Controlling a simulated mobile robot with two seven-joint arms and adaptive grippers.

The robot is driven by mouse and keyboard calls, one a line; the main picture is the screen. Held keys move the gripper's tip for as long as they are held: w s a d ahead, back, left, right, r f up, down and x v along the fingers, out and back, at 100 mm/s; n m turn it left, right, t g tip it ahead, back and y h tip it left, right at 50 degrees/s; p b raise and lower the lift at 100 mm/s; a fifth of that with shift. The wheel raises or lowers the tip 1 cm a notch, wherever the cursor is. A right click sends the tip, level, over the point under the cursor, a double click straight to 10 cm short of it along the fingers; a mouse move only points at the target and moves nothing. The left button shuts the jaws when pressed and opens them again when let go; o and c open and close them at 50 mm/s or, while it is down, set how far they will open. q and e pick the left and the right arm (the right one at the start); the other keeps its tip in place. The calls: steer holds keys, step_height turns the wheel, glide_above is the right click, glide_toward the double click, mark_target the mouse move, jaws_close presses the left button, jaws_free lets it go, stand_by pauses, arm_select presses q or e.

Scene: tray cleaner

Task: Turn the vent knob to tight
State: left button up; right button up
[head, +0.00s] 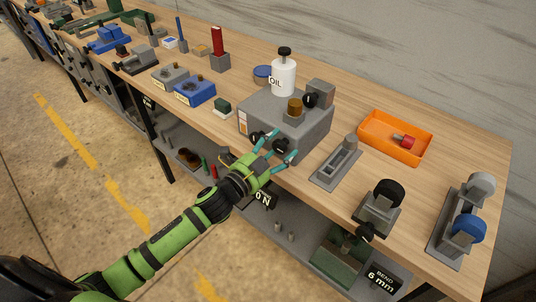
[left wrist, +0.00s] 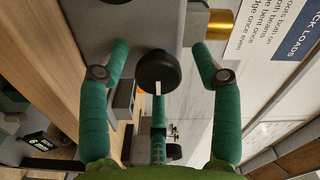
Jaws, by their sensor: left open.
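A grey box-shaped unit (head: 300,128) sits on the bench with black knobs on its front. One black round knob (head: 280,146) lies between the fingers of my left gripper (head: 281,147). In the left wrist view this knob (left wrist: 157,70) has a white pointer mark and stands between the two teal fingers (left wrist: 160,48), with a gap on both sides. The gripper is open and holds nothing. Another black knob (head: 257,137) is left of it on the front. No readable label identifies the vent knob. My right gripper is not in view.
A white oil bottle (head: 284,77) and a brass cap (head: 295,106) are on top of the unit. A grey slotted block (head: 337,163) and an orange tray (head: 381,149) are to the right. Blue and grey fixtures (head: 195,92) stand to the left. The aisle in front is clear.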

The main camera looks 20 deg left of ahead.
arm_select(q)
steer(key=v, duration=1.1)
steer(key=shift+s, duration=0.35)
steer(key=shift+r, duration=0.1)
steer(key=a+f+n+g+y, duration=0.2)
steer(key=a+f+n, duration=0.1)
steer(key=f, duration=0.6)
steer(key=a+f+n+g+y, duration=0.1)
steer(key=a+f+n+y, duration=0.15)
steer(key=f, duration=0.65)
steer(key=s+a+f+n+g+y, duration=0.1)
steer(key=s+f+n+g, duration=0.1)
steer(key=s+f, duration=0.45)
steer(key=s+a+f+n+g, duration=0.1)
steer(key=s+f+n+g, duration=0.15)
steer(key=f, duration=0.75)
steer(key=s+d+f+n+g, duration=0.1)
steer(key=s+f+g, duration=0.1)
steer(key=s+f, duration=0.3)
steer(key=s+d+f+n+g, duration=0.1)
steer(key=s+f, duration=0.5)
steer(key=s, duration=0.7)
steer(key=s+d+f+n+g, duration=0.2)
steer(key=s+f+g, duration=0.3)
steer(key=s, duration=0.4)
steer(key=shift+s+d+f+y, duration=0.35)
steer(key=shift+d+f, duration=0.25)
steer(key=shift+d, duration=0.05)
steer(key=shift+g, duration=0.25)
